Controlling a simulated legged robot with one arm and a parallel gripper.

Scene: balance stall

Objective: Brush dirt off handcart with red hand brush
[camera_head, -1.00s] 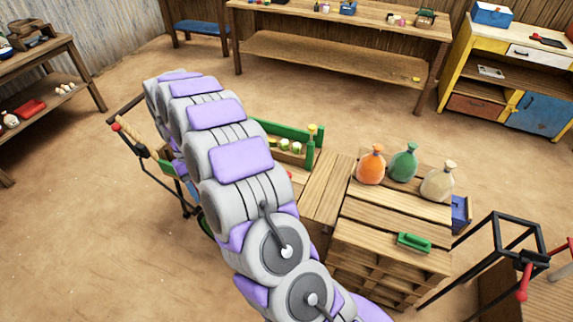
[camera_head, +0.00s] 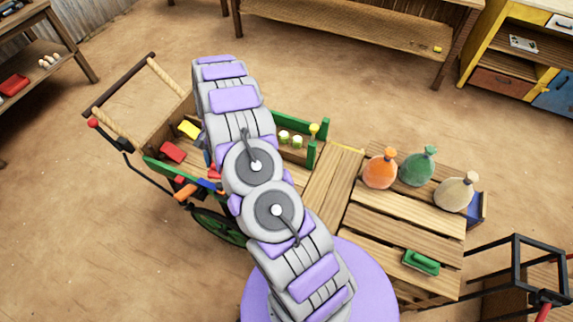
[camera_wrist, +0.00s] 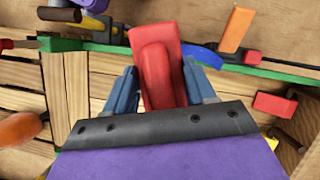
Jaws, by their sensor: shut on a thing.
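The red hand brush (camera_wrist: 160,65) is held between the two blue-grey fingers of my gripper (camera_wrist: 161,78) in the wrist view. Its bristles do not show there. The wooden handcart (camera_head: 152,165), with green rails and a spoked wheel, stands at the left middle of the head view, partly covered by my arm. In the wrist view its bed planks and green rail (camera_wrist: 290,77) lie beneath the brush. I cannot tell whether the brush touches the planks. No dirt can be made out clearly. My gripper is mostly hidden behind my arm in the head view.
A red block (camera_head: 172,152) and a yellow block (camera_head: 189,129) lie in the cart. A slatted wooden crate (camera_head: 395,222) at right bears orange, green and beige sacks and a green brush (camera_head: 420,262). A black metal frame (camera_head: 520,262) stands at far right. Floor behind the cart is clear.

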